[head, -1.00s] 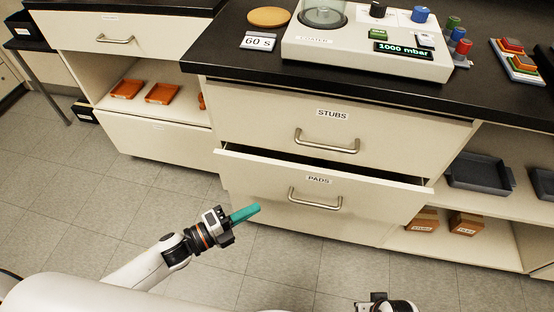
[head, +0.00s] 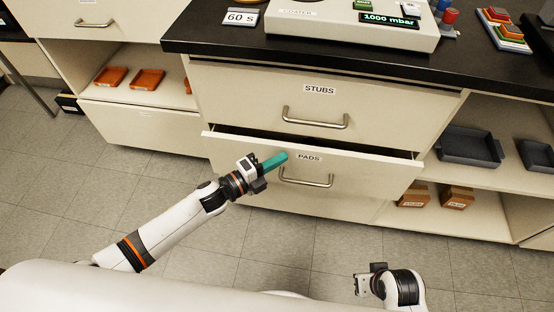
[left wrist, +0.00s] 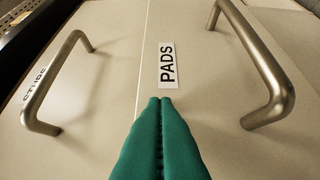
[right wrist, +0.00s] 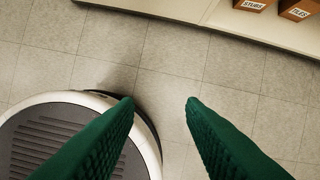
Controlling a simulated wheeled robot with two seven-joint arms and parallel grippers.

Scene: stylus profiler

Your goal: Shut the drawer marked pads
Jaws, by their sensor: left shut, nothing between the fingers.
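The drawer marked pads (head: 370,175) stands partly open, with a dark gap along its top edge in the head view. Its label PADS (left wrist: 167,64) and its metal handle (left wrist: 258,62) show close up in the left wrist view. My left gripper (head: 284,157) has green fingers pressed together and empty. It is in front of the drawer face, with its tips just left of the label; I cannot tell whether they touch. My right gripper (right wrist: 160,103) is open and empty over the floor, low in the head view and away from the drawer.
The closed drawer marked stubs (head: 230,88) is directly above, with its own handle (head: 314,118). Open shelves flank the drawers, with grey trays (head: 470,148) and small boxes (head: 457,196) on the right. The floor in front is clear.

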